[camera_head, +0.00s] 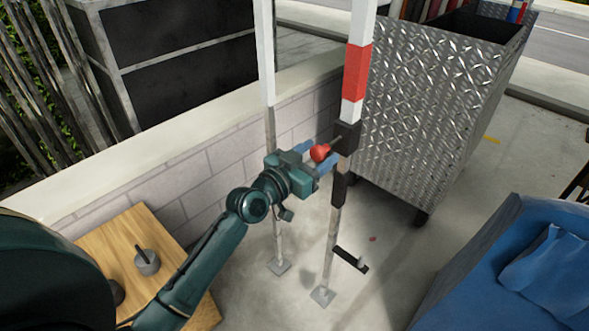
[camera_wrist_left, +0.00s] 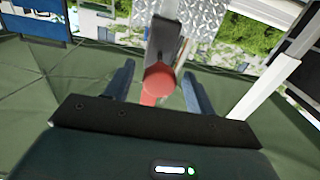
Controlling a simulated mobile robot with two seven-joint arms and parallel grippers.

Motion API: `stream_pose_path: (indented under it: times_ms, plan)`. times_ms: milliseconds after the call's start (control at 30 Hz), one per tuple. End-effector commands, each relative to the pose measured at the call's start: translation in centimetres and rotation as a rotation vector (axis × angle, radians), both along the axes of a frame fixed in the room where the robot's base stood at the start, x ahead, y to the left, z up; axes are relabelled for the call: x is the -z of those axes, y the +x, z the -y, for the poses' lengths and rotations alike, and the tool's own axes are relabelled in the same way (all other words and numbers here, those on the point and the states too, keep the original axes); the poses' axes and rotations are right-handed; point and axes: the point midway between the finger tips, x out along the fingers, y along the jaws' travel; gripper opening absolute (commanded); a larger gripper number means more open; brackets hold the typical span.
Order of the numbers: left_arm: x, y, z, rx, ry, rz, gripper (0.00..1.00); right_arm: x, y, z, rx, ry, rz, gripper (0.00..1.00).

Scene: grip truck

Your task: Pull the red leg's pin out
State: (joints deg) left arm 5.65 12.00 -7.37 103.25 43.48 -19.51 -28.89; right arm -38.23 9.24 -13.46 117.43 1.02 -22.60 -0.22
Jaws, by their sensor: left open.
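The leg with the red band (camera_head: 357,72) stands upright in the middle of the head view, with a black clamp block below the band. The pin has a round red knob (camera_head: 320,153) and a thin dark shaft running into that block. My left gripper (camera_head: 318,158) is open, with its blue fingers on either side of the knob. In the left wrist view the red knob (camera_wrist_left: 159,78) sits between the two spread fingers, with a gap on each side. My right gripper is not in view.
A plain white leg (camera_head: 265,60) stands just left. A diamond-plate metal cart (camera_head: 425,110) is close behind on the right. A low block wall (camera_head: 190,185) runs behind. A wooden top (camera_head: 135,240) is at lower left and a blue cloth-covered thing (camera_head: 500,270) at lower right.

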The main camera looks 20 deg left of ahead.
Motion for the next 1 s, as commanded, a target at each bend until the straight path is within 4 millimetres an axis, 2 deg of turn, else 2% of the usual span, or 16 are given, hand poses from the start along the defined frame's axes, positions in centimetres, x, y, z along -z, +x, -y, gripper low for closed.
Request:
stream_pose_path:
  times_ms: [300,500,700,1000]
  plan:
    - [0.4,-6.9,-2.5,0.001,0.004,-0.004,0.55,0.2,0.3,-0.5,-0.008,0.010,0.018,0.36]
    - [0.2,-9.6,-3.5,0.001,0.002,-0.003,0.55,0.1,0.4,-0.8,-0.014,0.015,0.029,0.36]
    - [0.1,-10.5,-3.8,0.001,0.001,-0.002,0.55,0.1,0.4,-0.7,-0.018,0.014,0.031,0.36]
    - [0.0,-10.5,-3.8,0.001,0.000,-0.002,0.55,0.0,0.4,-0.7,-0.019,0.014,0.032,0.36]
